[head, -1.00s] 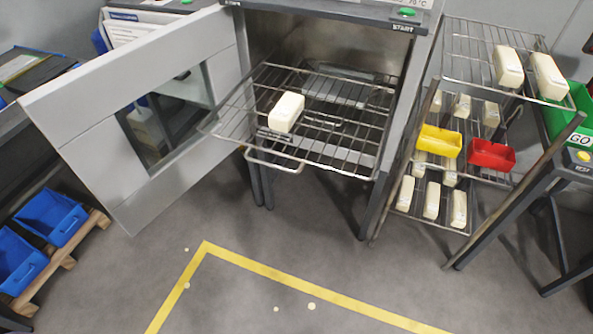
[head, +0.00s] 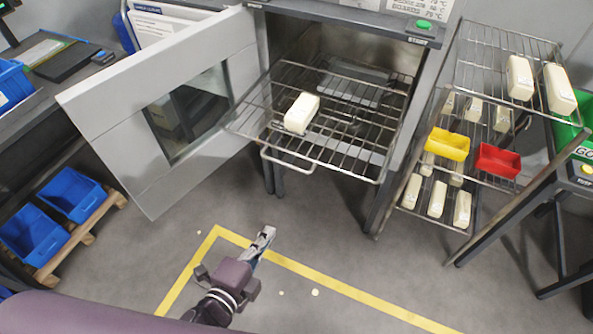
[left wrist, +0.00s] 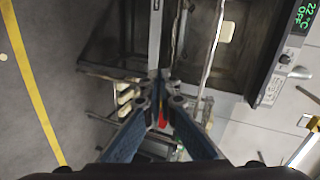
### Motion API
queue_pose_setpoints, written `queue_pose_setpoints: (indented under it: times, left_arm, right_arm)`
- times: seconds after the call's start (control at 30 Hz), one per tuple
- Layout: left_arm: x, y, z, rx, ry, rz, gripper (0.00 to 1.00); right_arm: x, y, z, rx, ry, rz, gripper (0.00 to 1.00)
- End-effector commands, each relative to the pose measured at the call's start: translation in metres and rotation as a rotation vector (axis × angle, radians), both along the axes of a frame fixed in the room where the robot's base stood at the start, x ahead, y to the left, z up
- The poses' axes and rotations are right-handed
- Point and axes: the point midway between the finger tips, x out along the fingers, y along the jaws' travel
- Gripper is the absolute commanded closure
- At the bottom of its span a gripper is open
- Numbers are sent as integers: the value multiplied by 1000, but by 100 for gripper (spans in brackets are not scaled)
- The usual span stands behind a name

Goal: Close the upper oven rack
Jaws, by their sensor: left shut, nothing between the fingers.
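The open oven (head: 428,75) has wire racks pulled out of its front. The upper oven rack (head: 345,143) carries a white block (head: 301,113) near its middle. Its bars overlap those of another rack or handle below, so I cannot clearly separate the two. The oven door (head: 120,130) stands wide open to the left. My left gripper (head: 266,232) is shut and empty, in front of and below the racks, apart from them. In the left wrist view its fingers (left wrist: 162,78) meet near thin metal bars (left wrist: 211,48), and a white block (left wrist: 227,32) shows beyond. My right gripper is not in view.
A wire shelf on the right holds white blocks (head: 519,78), a yellow bin (head: 448,144) and a red bin (head: 497,160). Blue bins (head: 72,195) stand on a pallet at left.

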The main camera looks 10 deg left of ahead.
Motion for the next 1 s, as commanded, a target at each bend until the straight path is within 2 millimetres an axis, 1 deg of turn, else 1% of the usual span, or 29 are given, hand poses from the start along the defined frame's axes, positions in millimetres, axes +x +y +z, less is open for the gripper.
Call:
queue_pose_setpoints:
  times: [0.03,0.1,0.2,0.27,0.37,0.47,1.0]
  left_arm:
    - [0,-5,32,23,-52,-21,100]
    - [1,-9,61,49,-107,-40,100]
    - [0,-12,84,73,-152,-55,100]
    - [1,-13,90,80,-165,-58,100]
    - [7,-15,92,81,-171,-59,100]
    - [18,-18,90,81,-171,-58,100]
    - [108,-46,70,78,-168,-57,100]
  right_arm:
    - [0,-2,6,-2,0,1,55]
    - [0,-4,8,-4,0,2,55]
    - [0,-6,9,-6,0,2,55]
    - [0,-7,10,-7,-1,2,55]
    - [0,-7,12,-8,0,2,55]
    - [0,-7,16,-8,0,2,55]
    - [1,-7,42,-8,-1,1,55]
